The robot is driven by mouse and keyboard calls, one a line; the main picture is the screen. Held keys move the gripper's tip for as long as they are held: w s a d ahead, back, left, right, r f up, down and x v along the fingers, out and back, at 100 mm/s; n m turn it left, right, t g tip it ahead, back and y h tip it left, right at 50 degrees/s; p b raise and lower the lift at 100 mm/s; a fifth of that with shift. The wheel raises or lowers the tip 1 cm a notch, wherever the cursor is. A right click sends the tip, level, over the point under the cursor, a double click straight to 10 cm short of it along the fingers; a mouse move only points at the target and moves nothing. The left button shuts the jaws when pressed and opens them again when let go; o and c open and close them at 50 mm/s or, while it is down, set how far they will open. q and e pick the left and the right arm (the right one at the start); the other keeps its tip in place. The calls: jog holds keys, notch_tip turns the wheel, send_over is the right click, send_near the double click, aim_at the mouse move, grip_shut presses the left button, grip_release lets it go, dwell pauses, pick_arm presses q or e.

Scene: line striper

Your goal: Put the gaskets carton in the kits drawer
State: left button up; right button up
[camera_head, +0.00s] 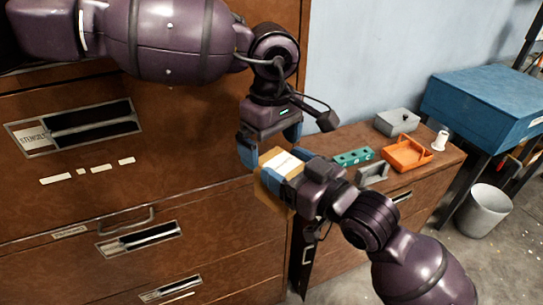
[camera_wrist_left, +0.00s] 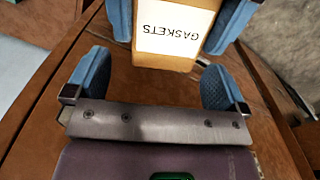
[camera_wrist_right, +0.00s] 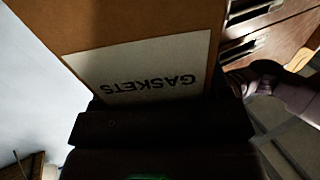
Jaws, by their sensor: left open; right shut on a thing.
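The gaskets carton (camera_head: 266,192) is a brown box with a white label, held in the air in front of the brown cabinet. My right gripper (camera_head: 287,174) is shut on it. In the left wrist view the carton (camera_wrist_left: 150,59) sits between my right gripper's blue fingers, its label reading GASKETS. It fills much of the right wrist view (camera_wrist_right: 130,25). My left gripper (camera_head: 268,146) is open and empty, just above the carton, its fingers apart from it. No drawer label reading kits is legible; the cabinet's drawers (camera_head: 60,262) look shut in the head view.
A lower cabinet on the right bears a green block (camera_head: 353,157), an orange tray (camera_head: 407,155), a grey box (camera_head: 397,121) and a white cup-like piece (camera_head: 440,140). A blue chest (camera_head: 485,100) and a bin (camera_head: 484,210) stand beyond.

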pick_arm(q)
notch_tip(320, 180, up, 7)
jog(key=shift+r, duration=0.2)
pick_arm(e)
jog(key=w+a+f+n+g+y, duration=0.1)
jog(key=f+g, duration=0.1)
jog(key=w+a+f+n+g+y, duration=0.2)
jog(key=shift+w+a+f+n+y, duration=0.15)
jog(key=shift+w+n+y, duration=0.15)
pick_arm(q)
jog(key=w+a+f+n, duration=0.3)
jog(key=a+f+n, duration=0.1)
jog(key=a, duration=0.3)
notch_tip(320, 180, down, 12)
jog(key=d, duration=0.1)
jog(key=shift+n, duration=0.4)
pick_arm(e)
jog(key=shift+w+a+f+n+g+y, duration=0.4)
jog(key=shift+a+f+n+g, duration=0.1)
jog(key=shift+f+g, duration=0.25)
pick_arm(q)
jog(key=shift+d+f, duration=0.1)
pick_arm(e)
jog(key=shift+r, duration=0.1)
pick_arm(q)
jog(key=c, duration=1)
jog(key=shift+c, duration=0.5)
pick_arm(e)
jog(key=o, duration=1.1)
